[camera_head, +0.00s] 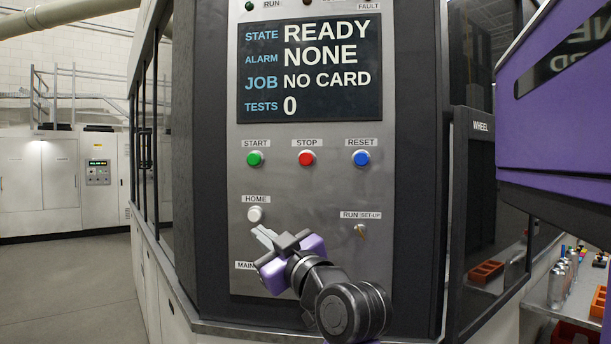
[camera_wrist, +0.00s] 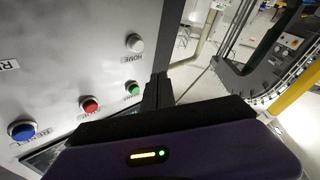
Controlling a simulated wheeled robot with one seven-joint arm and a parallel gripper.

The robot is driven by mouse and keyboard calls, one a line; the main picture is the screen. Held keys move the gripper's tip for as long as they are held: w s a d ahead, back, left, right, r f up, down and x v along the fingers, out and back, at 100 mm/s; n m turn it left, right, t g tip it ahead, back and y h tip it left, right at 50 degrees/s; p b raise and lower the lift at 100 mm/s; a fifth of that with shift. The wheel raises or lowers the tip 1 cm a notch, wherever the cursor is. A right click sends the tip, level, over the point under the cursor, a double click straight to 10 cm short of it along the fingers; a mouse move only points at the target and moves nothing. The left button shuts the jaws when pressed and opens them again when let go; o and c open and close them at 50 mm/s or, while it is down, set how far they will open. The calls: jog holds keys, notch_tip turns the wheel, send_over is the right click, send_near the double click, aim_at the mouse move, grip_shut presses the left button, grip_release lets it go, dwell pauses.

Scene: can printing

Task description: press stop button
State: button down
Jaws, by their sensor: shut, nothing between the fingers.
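The red STOP button (camera_head: 306,158) sits in the middle of the button row on the grey panel (camera_head: 310,260). The green START button (camera_head: 255,159) is to its left and the blue RESET button (camera_head: 361,158) to its right. My gripper (camera_head: 262,234) is shut and empty, just below the white HOME button (camera_head: 255,214) and left of and below STOP. In the wrist view the gripper fingers (camera_wrist: 156,92) point toward the panel side, with the red STOP button (camera_wrist: 90,105) to their left, apart from them. Whether the fingertips touch the panel I cannot tell.
The display (camera_head: 310,68) reads READY, alarm NONE, job NO CARD, tests 0. A RUN/SET-UP switch (camera_head: 360,231) is at lower right of the panel. A purple body (camera_head: 555,110) fills the upper right. Cans (camera_head: 560,285) stand on a bench at far right.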

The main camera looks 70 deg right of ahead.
aim_at(302, 158)
jog(key=s+d+r, duration=0.1)
jog(key=s+r, duration=0.2)
jog(key=r, duration=0.4)
jog(key=s+d+r+h, duration=0.1)
jog(key=s+d+r, duration=0.1)
jog(key=r, duration=0.5)
jog(key=shift+s+r+t+p, duration=0.2)
jog(key=shift+s+t+p, duration=0.15)
jog(key=shift+s, duration=0.35)
jog(key=shift+w+d+b, duration=0.15)
jog(key=shift+w+d, duration=0.2)
jog(key=shift+d, duration=1.05)
jog(key=shift+w+d+b, duration=0.1)
jog(key=shift+w+d, duration=0.2)
jog(key=shift+d, duration=1.15)
jog(key=shift+w+d+b, duration=0.15)
jog(key=shift+w+d, duration=0.2)
jog(key=shift+d, duration=1.05)
jog(key=shift+d, duration=0.1)
jog(key=shift+w+d, duration=0.15)
jog(key=shift+d, duration=0.15)
jog(key=shift+w+d, duration=0.2)
jog(key=shift+d, duration=0.7)
jog(key=shift+s+a, duration=0.2)
jog(key=shift+a, duration=0.45)
jog(key=shift+s+a, duration=0.15)
jog(key=shift+a, duration=0.45)
